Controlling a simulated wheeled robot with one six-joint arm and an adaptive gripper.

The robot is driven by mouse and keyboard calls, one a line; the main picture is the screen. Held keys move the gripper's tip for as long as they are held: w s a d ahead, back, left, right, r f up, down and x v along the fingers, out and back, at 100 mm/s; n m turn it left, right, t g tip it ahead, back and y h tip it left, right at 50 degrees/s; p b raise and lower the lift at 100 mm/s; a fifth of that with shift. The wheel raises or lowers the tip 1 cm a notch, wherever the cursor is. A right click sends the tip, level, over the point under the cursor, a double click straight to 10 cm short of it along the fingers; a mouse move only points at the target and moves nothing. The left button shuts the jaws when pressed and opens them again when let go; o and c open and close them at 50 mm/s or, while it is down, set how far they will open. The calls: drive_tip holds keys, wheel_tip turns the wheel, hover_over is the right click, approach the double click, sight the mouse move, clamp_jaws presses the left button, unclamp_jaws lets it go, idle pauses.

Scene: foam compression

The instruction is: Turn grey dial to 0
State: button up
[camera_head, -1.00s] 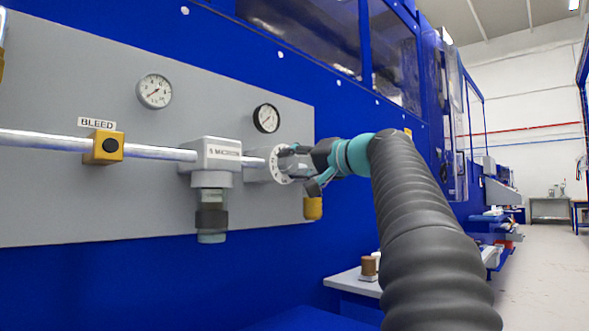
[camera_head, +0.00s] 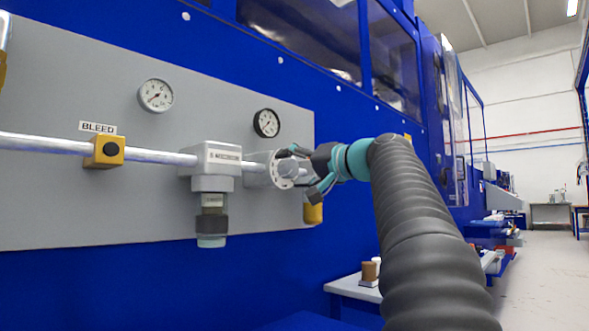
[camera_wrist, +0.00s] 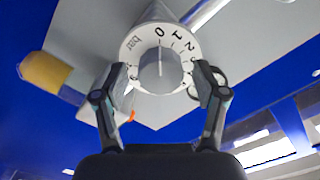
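The grey dial (camera_head: 285,170) sits at the right end of the pipe line on the grey panel. In the wrist view the dial's grey knob (camera_wrist: 160,72) is in the middle of a white scale ring (camera_wrist: 130,55) marked "bar", 0, 1, 2 and on. The dark line on the knob points up at the 0. My gripper (camera_head: 299,173) faces the dial from the right, with one finger above and one below it. In the wrist view its fingers (camera_wrist: 161,78) stand left and right of the knob, with a gap on each side. The gripper is open and empty.
A yellow part (camera_head: 313,212) hangs just below right of the dial. A white block with a clear bowl (camera_head: 211,190) is left of it. A black-rimmed gauge (camera_head: 266,123) is above, a white-rimmed gauge (camera_head: 155,96) and a yellow BLEED valve (camera_head: 104,152) further left.

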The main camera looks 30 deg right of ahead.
drive_tip(key=v, duration=1.2)
idle(0.5)
